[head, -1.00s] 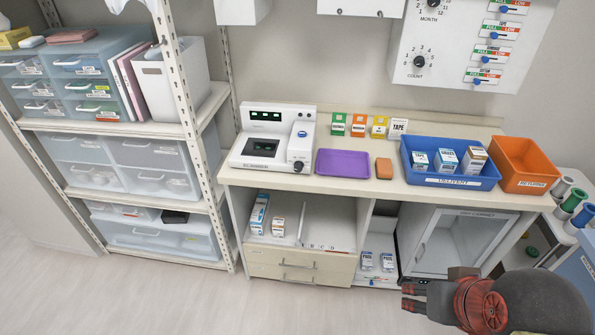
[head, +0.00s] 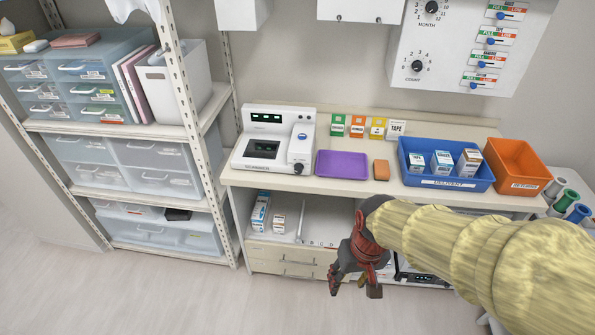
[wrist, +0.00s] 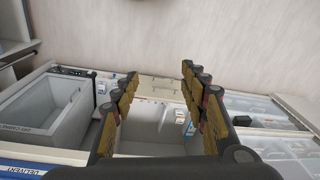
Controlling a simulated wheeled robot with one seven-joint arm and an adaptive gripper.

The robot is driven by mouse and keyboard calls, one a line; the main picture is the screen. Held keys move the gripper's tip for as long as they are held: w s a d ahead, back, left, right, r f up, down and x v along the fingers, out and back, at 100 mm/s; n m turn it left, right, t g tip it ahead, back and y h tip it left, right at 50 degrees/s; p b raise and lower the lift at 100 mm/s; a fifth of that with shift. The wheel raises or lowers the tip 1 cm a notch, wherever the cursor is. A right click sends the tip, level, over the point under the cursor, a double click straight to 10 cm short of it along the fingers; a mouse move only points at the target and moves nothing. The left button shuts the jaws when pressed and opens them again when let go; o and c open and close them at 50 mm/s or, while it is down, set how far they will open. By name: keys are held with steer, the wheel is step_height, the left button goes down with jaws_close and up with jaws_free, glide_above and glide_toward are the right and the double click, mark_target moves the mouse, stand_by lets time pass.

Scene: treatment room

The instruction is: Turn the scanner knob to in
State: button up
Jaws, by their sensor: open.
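The scanner (head: 274,138) is a white device at the left end of the counter, with a dark window and a green-lit display. Its knob (head: 298,168) is a small dark dial low on the right of its front; its setting is too small to read. My gripper (head: 354,287) is in front of the lower cabinet, below counter height and to the right of the knob, clear of it. In the wrist view my gripper's fingers (wrist: 160,100) are spread apart with nothing between them. I cannot make out the scanner in the wrist view.
A purple tray (head: 342,164) and an orange-brown block (head: 381,170) lie right of the scanner. A blue delivery bin (head: 446,182) with several boxes and an orange bin (head: 515,168) stand farther right. A shelf rack (head: 190,110) stands close on the left. Floor in front is clear.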

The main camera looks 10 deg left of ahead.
steer(key=w+a+f+t+y+p, duration=0.1)
steer(key=w+a+f+t+p, duration=0.15)
steer(key=w+a+f, duration=1.15)
steer(key=m+t+h+p, duration=0.2)
steer(key=m+t, duration=0.1)
steer(key=t, duration=1.2)
glide_toward(298, 172)
steer(key=w, duration=0.8)
steer(key=shift+w+r, duration=0.15)
steer(key=shift+w, duration=0.15)
steer(key=c, duration=0.3)
steer(key=c, duration=0.8)
jaws_close()
